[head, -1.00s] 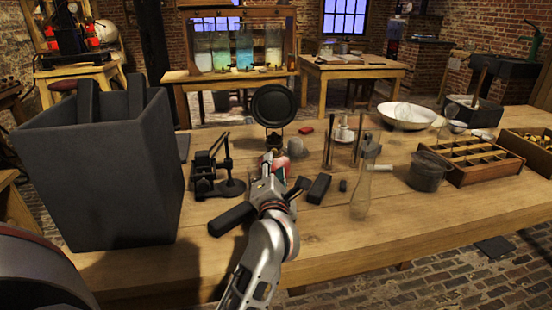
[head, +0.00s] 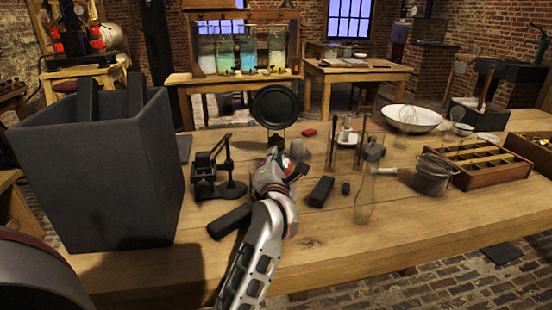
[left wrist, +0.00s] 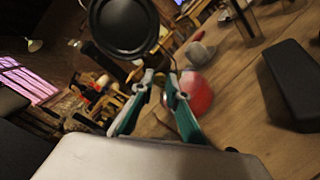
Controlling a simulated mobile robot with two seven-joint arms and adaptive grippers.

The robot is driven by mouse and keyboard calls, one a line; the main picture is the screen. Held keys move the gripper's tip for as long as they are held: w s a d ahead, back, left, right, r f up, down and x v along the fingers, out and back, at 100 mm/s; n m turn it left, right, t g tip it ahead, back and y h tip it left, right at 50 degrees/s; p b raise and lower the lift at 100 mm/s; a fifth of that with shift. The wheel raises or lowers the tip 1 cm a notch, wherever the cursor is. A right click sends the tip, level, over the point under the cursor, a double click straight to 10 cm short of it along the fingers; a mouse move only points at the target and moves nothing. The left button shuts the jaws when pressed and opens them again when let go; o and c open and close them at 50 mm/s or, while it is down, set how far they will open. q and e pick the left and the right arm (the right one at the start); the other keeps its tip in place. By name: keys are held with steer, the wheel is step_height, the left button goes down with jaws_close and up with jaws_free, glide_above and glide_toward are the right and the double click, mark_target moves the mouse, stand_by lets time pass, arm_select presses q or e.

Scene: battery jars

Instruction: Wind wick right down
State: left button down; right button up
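A black round disc (head: 275,106) stands upright on a thin support at the middle of the table. It shows large at the top of the left wrist view (left wrist: 124,24). A blurred red rounded thing (left wrist: 196,92) is just right of my fingers there; I cannot tell whether it belongs to the disc's stand. No wick or winding knob can be made out. My left gripper (head: 283,160) is just in front of the disc and hides what is below it. In the left wrist view its teal-sided fingers (left wrist: 159,76) lean together with a narrow gap and no clear object between. My right gripper is out of view.
A tall dark bin (head: 110,170) stands at left, beside a small black apparatus (head: 214,170). Dark blocks (head: 321,191) lie near my arm. Right are a clear flask (head: 364,200), a metal pot (head: 433,175) and a compartment tray (head: 478,165). The table's front right is bare.

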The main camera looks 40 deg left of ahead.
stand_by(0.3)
arm_select(q)
steer(key=shift+n+p, duration=0.5)
steer(key=shift+n, duration=2.9)
steer(key=shift+f, duration=0.1)
steer(key=c, duration=2)
jaws_free()
steer(key=shift+s, duration=0.15)
steer(key=v, duration=1.1)
steer(key=shift+s+d, duration=0.3)
